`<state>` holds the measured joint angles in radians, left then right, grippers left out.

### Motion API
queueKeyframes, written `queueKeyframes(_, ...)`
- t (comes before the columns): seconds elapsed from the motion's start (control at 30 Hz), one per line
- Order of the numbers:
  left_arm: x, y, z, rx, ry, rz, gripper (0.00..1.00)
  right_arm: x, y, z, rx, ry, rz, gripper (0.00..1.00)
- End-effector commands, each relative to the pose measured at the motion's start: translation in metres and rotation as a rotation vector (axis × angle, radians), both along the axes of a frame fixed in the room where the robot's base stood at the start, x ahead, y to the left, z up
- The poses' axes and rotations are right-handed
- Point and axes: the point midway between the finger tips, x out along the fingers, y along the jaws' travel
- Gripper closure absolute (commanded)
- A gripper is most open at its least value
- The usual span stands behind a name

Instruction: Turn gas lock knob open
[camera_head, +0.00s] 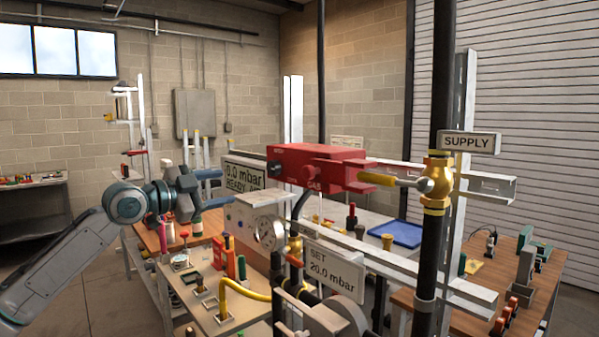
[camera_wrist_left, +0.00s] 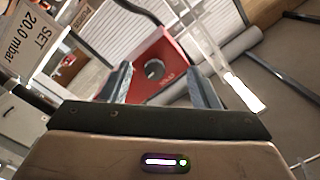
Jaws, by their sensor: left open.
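The red gas lock box (camera_head: 318,165) is mounted on the metal rail in the head view, with pale lettering on its front. A dark round knob (camera_head: 274,167) sits on its left end. In the left wrist view, the knob (camera_wrist_left: 155,69) shows as a dark disc with a light mark on the red face (camera_wrist_left: 176,84). My left gripper (camera_head: 210,178) is left of the box, pointing toward it, with a gap between. Its fingers (camera_wrist_left: 158,80) are open and empty, and the knob appears between them, farther off. My right gripper is out of view.
A yellow-handled brass valve (camera_head: 436,180) is on the black supply pipe to the right. A "6.0 mbar READY" display (camera_head: 243,174) stands just below and left of the box. A "SET 20.0 mbar" sign (camera_head: 334,270) and a gauge (camera_head: 269,233) are lower.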

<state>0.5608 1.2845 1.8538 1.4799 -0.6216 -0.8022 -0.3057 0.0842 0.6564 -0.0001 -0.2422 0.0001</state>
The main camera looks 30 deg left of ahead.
Motion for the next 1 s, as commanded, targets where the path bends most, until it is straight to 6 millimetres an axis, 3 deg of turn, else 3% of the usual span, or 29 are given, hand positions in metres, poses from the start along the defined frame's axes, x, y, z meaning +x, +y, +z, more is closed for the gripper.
queueKeyframes(0.03, -0.011, -0.010, 0.017, 0.029, -0.015, -0.022, 0.45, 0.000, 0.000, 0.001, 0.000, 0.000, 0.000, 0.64)
queueKeyframes(0.1, -0.021, -0.019, 0.027, 0.053, -0.026, -0.043, 0.45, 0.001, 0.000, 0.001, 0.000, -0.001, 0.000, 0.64)
queueKeyframes(0.27, -0.023, -0.025, 0.035, 0.062, -0.032, -0.057, 0.45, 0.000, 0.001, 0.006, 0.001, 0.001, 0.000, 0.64)
queueKeyframes(0.63, 0.006, -0.036, 0.036, 0.056, -0.032, -0.057, 0.45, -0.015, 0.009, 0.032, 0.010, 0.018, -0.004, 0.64)
queueKeyframes(1.0, 0.043, -0.051, 0.036, 0.055, -0.031, -0.056, 0.45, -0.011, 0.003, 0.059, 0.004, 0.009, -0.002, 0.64)
